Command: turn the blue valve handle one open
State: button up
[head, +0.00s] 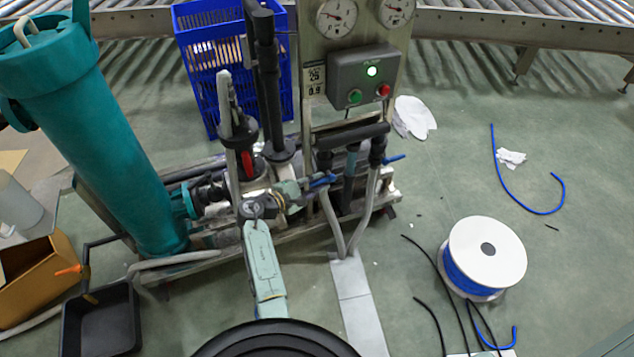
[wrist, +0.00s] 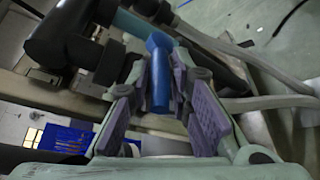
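A blue valve handle (head: 321,181) sits low on the pump skid, right at the end of my gripper (head: 306,187) in the head view. In the wrist view the blue handle (wrist: 160,80) stands between the two purple finger pads of my gripper (wrist: 166,95). The pads are apart, one on each side of the handle, with some gap showing. Whether either pad touches it is hard to tell. A second blue handle (head: 394,158) is farther right on the skid, clear of my gripper. I cannot tell which one is called handle one.
Black pipes (head: 267,90) rise behind my gripper, and grey hoses (head: 368,215) run down on its right. A teal cylinder (head: 115,140) stands at left. A control box (head: 364,77) with a lit green lamp is above. A cable spool (head: 487,254) lies right on open floor.

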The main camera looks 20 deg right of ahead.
grip_shut()
jog(key=shift+f+b, duration=0.15)
jog(key=shift+b, duration=0.2)
